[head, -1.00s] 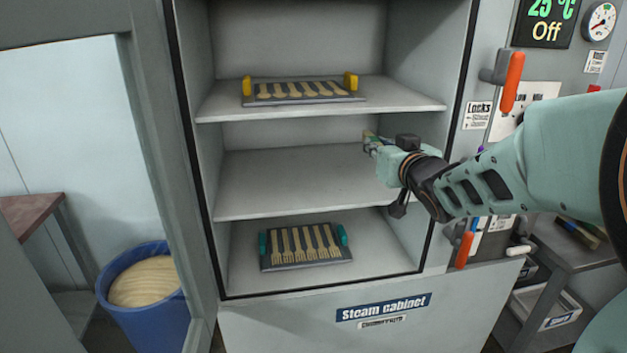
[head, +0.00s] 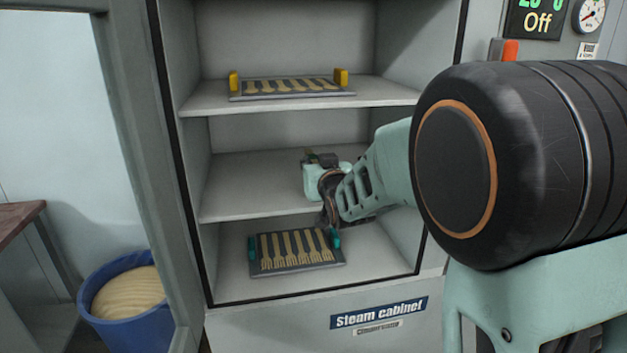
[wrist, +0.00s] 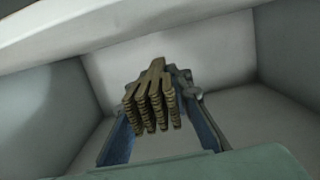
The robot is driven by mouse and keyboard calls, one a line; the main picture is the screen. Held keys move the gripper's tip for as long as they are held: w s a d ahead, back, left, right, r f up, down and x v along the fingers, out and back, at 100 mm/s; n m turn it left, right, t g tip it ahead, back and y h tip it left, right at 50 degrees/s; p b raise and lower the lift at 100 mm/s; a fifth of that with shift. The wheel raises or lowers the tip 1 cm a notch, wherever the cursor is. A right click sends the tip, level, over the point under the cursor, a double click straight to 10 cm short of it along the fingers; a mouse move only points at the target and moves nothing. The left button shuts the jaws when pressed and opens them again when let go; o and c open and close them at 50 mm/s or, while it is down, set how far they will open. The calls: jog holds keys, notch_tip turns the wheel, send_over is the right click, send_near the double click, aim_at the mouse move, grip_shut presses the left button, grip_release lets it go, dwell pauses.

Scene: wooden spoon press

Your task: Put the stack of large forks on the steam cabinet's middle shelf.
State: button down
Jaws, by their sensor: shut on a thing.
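The stack of large wooden forks (wrist: 152,100) shows in the wrist view, its tined ends toward the camera. My gripper (head: 318,158) is shut on the stack, with a finger on each side of it. In the head view the gripper is inside the open steam cabinet (head: 270,328), over the middle shelf (head: 240,193). The forks are hidden there behind the gripper and wrist. The middle shelf looks bare where it shows. I cannot tell whether the stack touches the shelf.
The upper shelf (head: 200,101) holds a tray of wooden spoons (head: 290,88) with yellow ends. The cabinet's lower level holds a tray of forks (head: 297,250) with teal ends. A blue bin (head: 130,318) stands at the left. The cabinet walls and upper shelf enclose the gripper.

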jog(key=shift+w+a+f, duration=0.1)
jog(key=shift+a+f, duration=0.2)
jog(key=shift+f, duration=0.05)
jog(key=shift+w+a+f, duration=0.1)
jog(key=shift+a+f, duration=0.1)
jog(key=shift+f, duration=1.6)
jog(key=shift+f+b, duration=0.2)
jog(key=shift+b, duration=0.3)
jog(key=c, duration=1.7)
grip_release()
jog(key=shift+c, duration=0.2)
jog(key=shift+r, duration=0.1)
jog(key=shift+r+p, duration=0.2)
jog(key=shift+p, duration=0.15)
jog(key=v, duration=1.2)
jog(key=shift+d+f, duration=0.15)
